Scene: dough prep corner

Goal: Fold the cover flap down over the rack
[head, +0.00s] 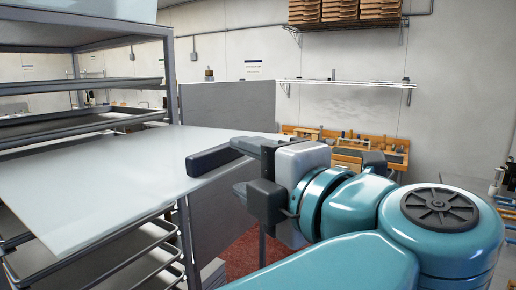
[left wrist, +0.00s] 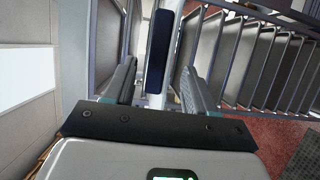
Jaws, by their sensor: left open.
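The cover flap (head: 105,185) is a wide pale sheet sticking out nearly level from the rack (head: 95,40) in the head view. The bar seems to belong to the flap's edge. I cannot tell whether a finger touches the flap. My right gripper is not in view.
Rack shelves and trays (head: 85,125) lie behind and under the flap; the trays also show in the left wrist view (left wrist: 245,65). A grey panel (head: 222,107) stands behind the flap. A wooden workbench (head: 375,150) and a wall shelf (head: 345,83) are at the back.

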